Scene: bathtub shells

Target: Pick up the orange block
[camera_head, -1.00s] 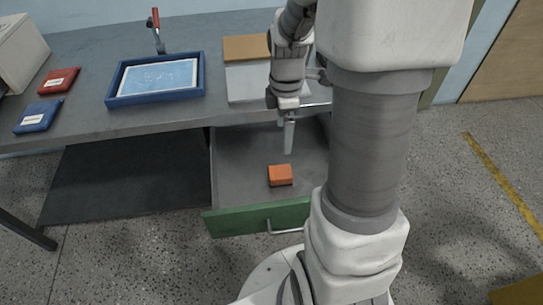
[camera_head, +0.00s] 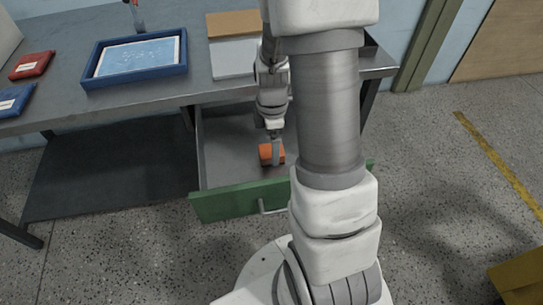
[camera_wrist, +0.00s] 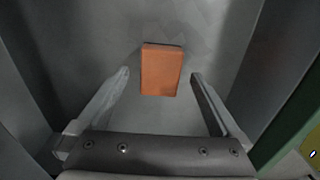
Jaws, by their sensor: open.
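The orange block (camera_head: 266,154) lies on the floor of the open drawer (camera_head: 225,150), partly hidden behind my gripper in the head view. My gripper (camera_head: 276,160) is down inside the drawer, close to the block. In the wrist view the orange block (camera_wrist: 161,70) lies on the grey drawer floor. The open fingers of my gripper (camera_wrist: 160,75) stand to its left and right, with a gap on each side. The block's near part reaches between the fingertips. It is not gripped.
The green drawer front (camera_head: 240,201) with its handle (camera_head: 270,207) closes the near side. Drawer walls rise on both sides in the wrist view. On the grey desk (camera_head: 150,92) above are a blue tray (camera_head: 90,84), a red packet (camera_head: 31,65) and a blue packet (camera_head: 14,99).

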